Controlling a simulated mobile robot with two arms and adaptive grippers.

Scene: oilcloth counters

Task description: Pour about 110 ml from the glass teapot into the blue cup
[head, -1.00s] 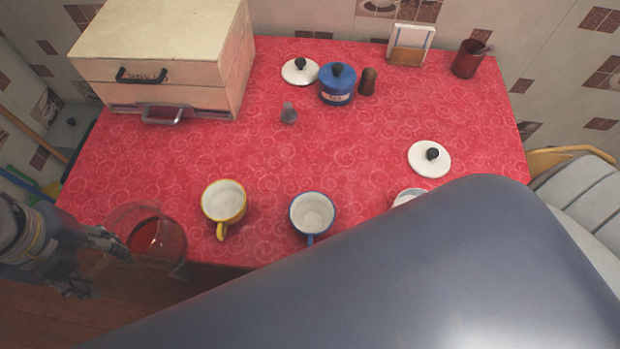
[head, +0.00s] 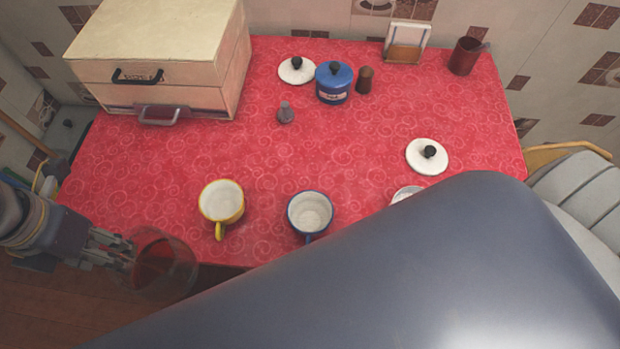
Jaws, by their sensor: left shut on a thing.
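The glass teapot (head: 165,262) is transparent with red liquid inside. It is at the table's front left edge, and my left gripper (head: 122,250) is shut on it from the left; the exact grip is hard to make out. The blue cup (head: 310,213), white inside with a blue rim, stands upright near the front edge, to the right of the teapot and apart from it. It looks empty. My right gripper is not in view; a large grey part of my own body covers the lower right.
A yellow cup (head: 221,203) stands between the teapot and the blue cup. A partly hidden white vessel (head: 406,194) and a white lid (head: 427,157) are to the right. A blue pot (head: 334,83), a shaker (head: 285,112) and a wooden box (head: 160,60) are behind. The table's middle is clear.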

